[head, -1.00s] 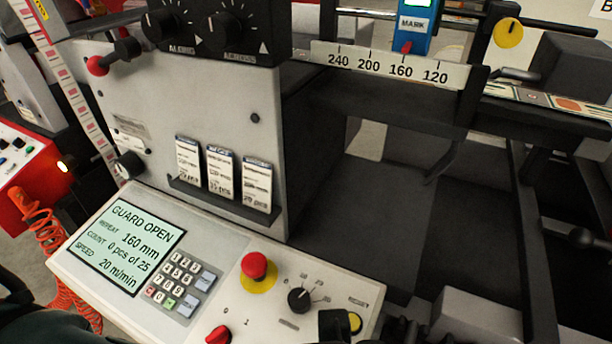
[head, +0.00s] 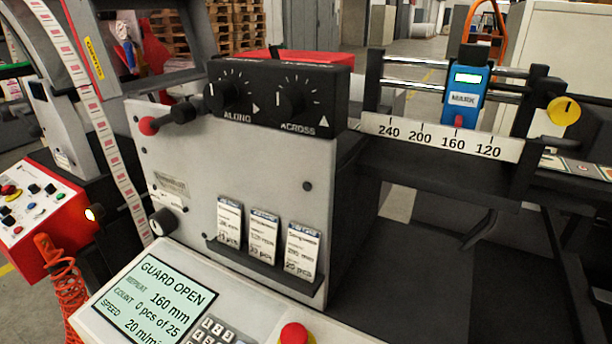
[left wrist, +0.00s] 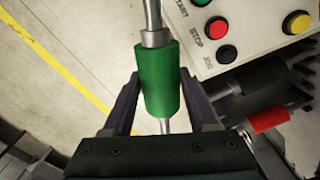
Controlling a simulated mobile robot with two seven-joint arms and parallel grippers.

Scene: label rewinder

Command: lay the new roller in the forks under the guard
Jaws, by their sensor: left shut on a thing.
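In the left wrist view my left gripper (left wrist: 159,82) is shut on a green roller (left wrist: 161,92). A finger lies on each side of its green sleeve. Its metal shaft sticks out at both ends, and the lower end runs down toward the gripper body. The head view shows neither gripper nor the green roller. The rewinder's screen (head: 153,301) there reads GUARD OPEN. My right gripper is in neither view.
A panel with START, STOP and JOG buttons (left wrist: 235,30) is close to the roller's right. The head view shows the grey cabinet (head: 235,175), a blue MARK sensor (head: 464,95) and a scale bar (head: 440,137).

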